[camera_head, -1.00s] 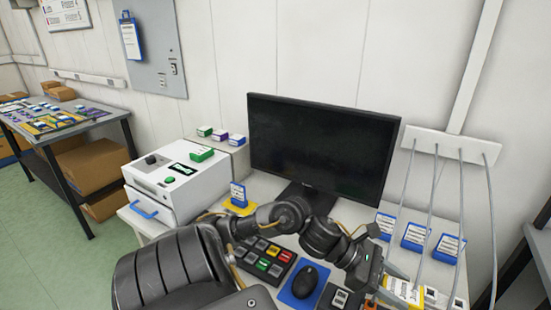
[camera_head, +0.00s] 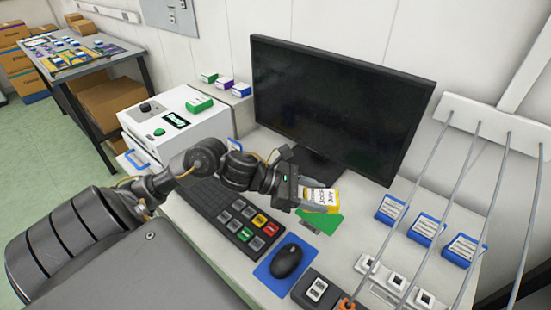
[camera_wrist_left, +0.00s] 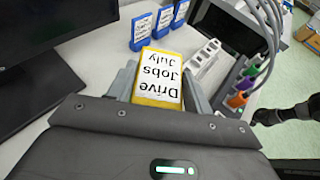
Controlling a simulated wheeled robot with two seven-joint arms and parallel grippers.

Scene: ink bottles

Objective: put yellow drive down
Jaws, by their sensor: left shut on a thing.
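The yellow drive (camera_head: 318,199) has a white label with dark writing. My left gripper (camera_head: 306,194) is shut on it, holding it in front of the monitor's foot, over or just at a green pad (camera_head: 318,223) on the desk. I cannot tell whether the drive touches the pad. In the left wrist view the yellow drive (camera_wrist_left: 158,75) sits between the fingers of the left gripper (camera_wrist_left: 157,88), its label reading "Drive Jobs July" upside down.
The monitor (camera_head: 335,105) stands close behind the drive. A button keypad (camera_head: 240,222) and a mouse (camera_head: 287,261) on a blue pad lie in front. Several blue-edged drives (camera_head: 426,228) stand to the right, near a socket strip (camera_head: 395,280) and hanging cables (camera_head: 485,205).

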